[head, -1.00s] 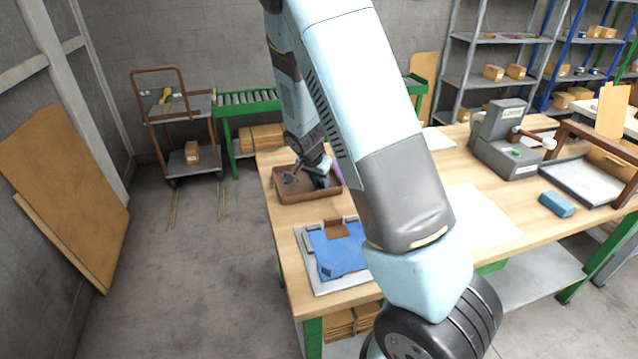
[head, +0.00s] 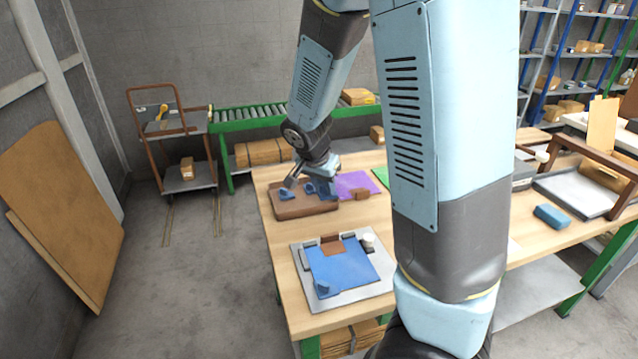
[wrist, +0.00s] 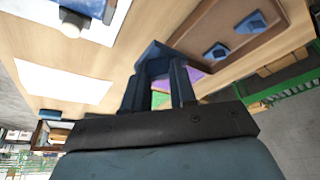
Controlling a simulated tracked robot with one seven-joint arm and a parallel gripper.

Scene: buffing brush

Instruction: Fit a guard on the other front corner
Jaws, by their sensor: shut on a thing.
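My gripper (wrist: 160,85) is shut on a blue corner guard (wrist: 153,54), which sits between its fingertips in the wrist view. In the head view my gripper is above the brown tray (head: 290,212) at the table's far left. Two more blue guards (wrist: 215,52) (wrist: 250,22) lie in the tray in the wrist view. The blue panel (head: 345,268) lies on a grey fixture plate (head: 312,303) nearer the front. A blue guard (head: 322,290) sits at its front left corner; its front right corner looks bare. The held guard is hard to separate from the tray guards in the head view.
A brown block (head: 331,246) and a white knob (head: 367,239) stand at the fixture's back edge. Purple (head: 355,184) and green (head: 382,176) sheets lie right of the tray. A blue block (head: 552,217) lies far right. My arm hides the table's middle.

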